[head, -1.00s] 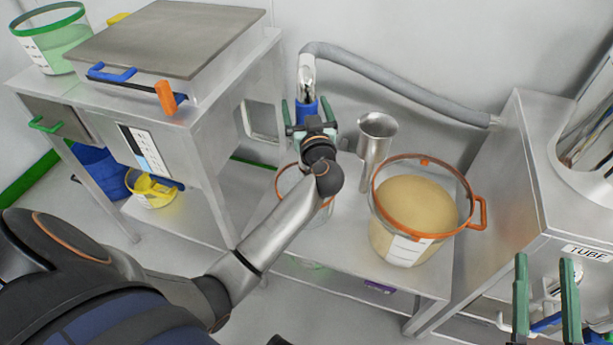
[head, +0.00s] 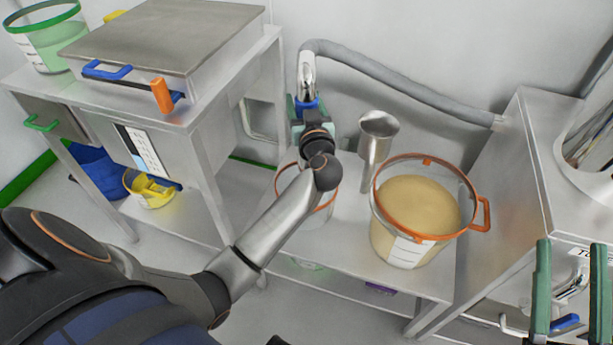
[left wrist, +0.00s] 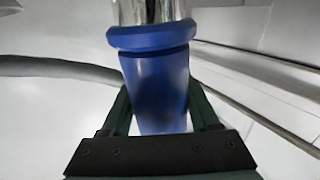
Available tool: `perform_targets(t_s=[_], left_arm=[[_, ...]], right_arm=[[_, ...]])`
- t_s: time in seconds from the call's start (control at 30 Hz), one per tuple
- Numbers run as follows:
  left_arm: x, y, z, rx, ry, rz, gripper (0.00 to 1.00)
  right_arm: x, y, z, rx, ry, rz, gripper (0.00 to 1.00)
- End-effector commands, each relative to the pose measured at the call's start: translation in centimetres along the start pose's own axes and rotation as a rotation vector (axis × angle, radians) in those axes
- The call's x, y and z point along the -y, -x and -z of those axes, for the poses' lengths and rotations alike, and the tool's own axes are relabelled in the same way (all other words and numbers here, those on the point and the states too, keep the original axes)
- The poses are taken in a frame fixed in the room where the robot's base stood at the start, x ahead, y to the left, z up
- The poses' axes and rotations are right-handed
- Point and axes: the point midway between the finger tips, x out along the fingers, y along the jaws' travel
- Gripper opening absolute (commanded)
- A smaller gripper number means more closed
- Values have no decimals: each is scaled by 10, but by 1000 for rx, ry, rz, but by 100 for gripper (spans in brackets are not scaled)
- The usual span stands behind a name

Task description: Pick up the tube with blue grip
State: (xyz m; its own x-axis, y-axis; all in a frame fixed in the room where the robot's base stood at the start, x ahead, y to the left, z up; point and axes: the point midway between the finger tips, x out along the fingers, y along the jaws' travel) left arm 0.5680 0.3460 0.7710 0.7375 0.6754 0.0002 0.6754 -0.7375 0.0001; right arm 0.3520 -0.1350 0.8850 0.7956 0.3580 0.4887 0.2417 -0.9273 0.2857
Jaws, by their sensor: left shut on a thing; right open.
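The tube is a grey hose (head: 400,85) with a metal end (head: 306,75) and a blue grip (head: 308,106). It stands upright at its end, near the back wall. My left gripper (head: 306,108) is shut on the blue grip, which also shows large between its fingers in the left wrist view (left wrist: 158,90). The lower end of the grip is hidden behind my gripper. My right gripper (head: 570,295) is open and empty at the lower right, in front of the steel machine.
Another orange-rimmed clear container (head: 328,208) is partly behind my left arm. A steel cabinet (head: 205,120) stands left, a steel machine (head: 515,195) right.

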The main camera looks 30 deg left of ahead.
Motion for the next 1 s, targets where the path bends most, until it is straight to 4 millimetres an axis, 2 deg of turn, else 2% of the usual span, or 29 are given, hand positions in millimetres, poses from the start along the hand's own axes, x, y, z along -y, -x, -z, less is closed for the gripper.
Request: perform_targets(t_s=[0.07,0.47,1.0], left_arm=[[0,0,0,0,0,0,45],[0,0,0,1,0,0,0],[0,0,1,-3,1,0,0]], right_arm=[[0,0,0,1,0,0,52],[0,0,-1,2,0,0,52],[0,0,0,1,0,0,52]])
